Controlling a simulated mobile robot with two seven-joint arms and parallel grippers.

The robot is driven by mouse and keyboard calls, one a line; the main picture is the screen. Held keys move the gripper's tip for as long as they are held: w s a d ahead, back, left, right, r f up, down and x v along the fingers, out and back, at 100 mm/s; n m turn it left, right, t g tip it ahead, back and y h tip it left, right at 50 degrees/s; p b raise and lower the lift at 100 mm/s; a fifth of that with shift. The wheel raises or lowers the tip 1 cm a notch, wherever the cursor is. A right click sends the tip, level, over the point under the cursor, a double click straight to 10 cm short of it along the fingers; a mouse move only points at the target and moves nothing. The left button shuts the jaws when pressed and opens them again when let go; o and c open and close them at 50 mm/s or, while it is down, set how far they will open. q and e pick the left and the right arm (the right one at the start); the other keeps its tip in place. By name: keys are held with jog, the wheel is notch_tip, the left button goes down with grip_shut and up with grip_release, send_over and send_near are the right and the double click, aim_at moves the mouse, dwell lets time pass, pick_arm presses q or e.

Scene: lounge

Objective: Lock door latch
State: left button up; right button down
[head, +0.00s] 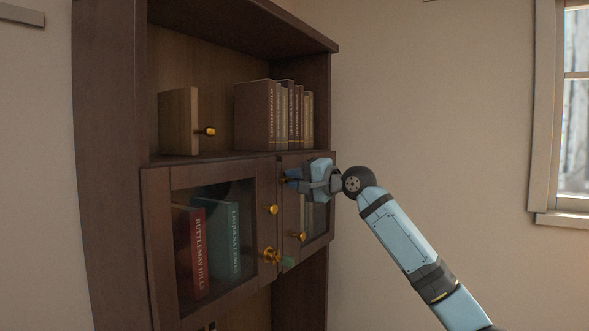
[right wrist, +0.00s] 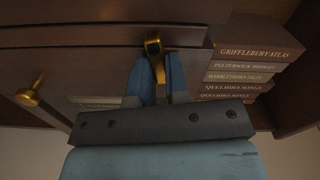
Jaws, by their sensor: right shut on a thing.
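A dark wooden cabinet has two glazed doors, the left door (head: 158,235) and the right door (head: 318,242). My right gripper (head: 288,178) is at the upper part of the right door, near where the doors meet. In the right wrist view its blue fingers (right wrist: 161,72) are closed around a gold latch piece (right wrist: 153,44). In the head view the gripper hides this piece. Whether the latch is locked cannot be told. The left door has a gold knob (head: 272,209) and a lower gold fitting (head: 271,255). The right door has a gold knob (head: 299,236). My left gripper is not in view.
Several books (head: 270,115) and a wooden box-like piece with a gold knob (head: 180,122) stand on the upper shelf. Red (head: 190,250) and teal (head: 223,240) books show behind the left glass. A window (head: 575,110) is at the right. Bare wall lies right of the cabinet.

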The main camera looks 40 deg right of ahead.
jog(key=shift+f+m+p, duration=0.25)
jog(key=shift+m+p, duration=0.45)
jog(key=shift+m, duration=0.4)
jog(key=shift+f, duration=0.1)
jog(key=c, duration=1.2)
grip_release()
jog(key=shift+o, duration=0.4)
